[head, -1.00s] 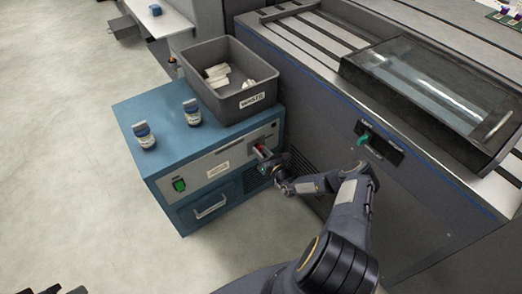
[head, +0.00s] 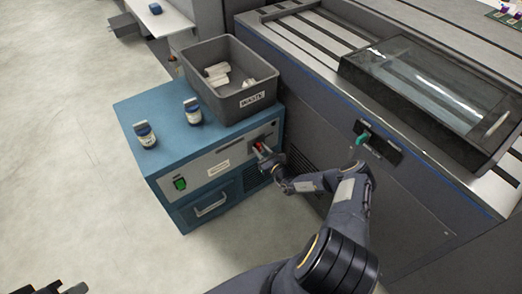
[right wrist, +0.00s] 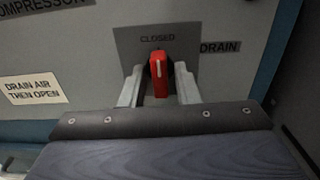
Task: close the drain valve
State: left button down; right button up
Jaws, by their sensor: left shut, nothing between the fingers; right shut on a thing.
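The drain valve has a red handle (head: 259,147) on the front panel of the blue compressor unit (head: 165,166). In the right wrist view the red handle (right wrist: 159,72) stands upright with a white mark, just under the word CLOSED on a grey plate (right wrist: 185,42). The word DRAIN is to its right. My right gripper (right wrist: 158,90) is shut on the handle, one pale finger on each side. In the head view this gripper (head: 265,153) is at the panel's right end. My left gripper (head: 48,286) shows only partly at the bottom left, away from the unit.
A green switch (head: 180,184) and a drawer handle (head: 211,206) are on the front. A large grey machine (head: 420,190) stands close on the right. Open floor lies left.

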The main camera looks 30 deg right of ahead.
jog(key=o, duration=0.7)
jog(key=shift+c, duration=0.2)
jog(key=s+p, duration=0.1)
jog(key=s, duration=0.7)
jog(key=shift+d, duration=0.3)
jog(key=shift+w, duration=0.1)
